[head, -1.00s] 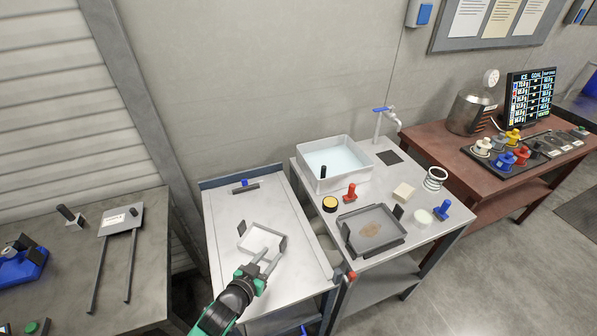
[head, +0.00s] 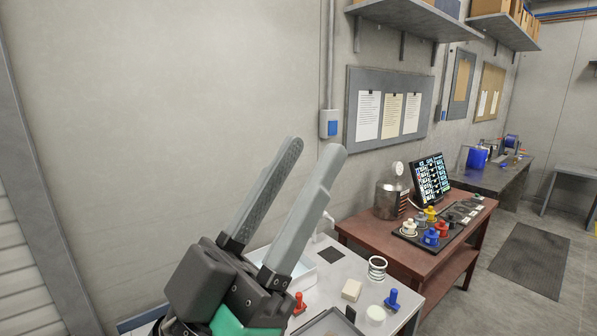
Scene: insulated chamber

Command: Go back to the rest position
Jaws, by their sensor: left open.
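My left gripper (head: 318,150) fills the lower middle of the head view. It is raised close to the camera, with its two long grey fingers apart and nothing between them. It stands above the grey table (head: 338,270) and hides much of the white water basin (head: 325,262) and the tap. My right gripper is not in view.
On the grey table are a red-handled stamp (head: 299,304), a cream block (head: 351,290), a wire coil (head: 377,269), a white disc (head: 375,314) and a blue-handled stamp (head: 391,300). A brown table (head: 365,235) holds a metal vessel (head: 390,200), a screen (head: 431,180) and several coloured weights.

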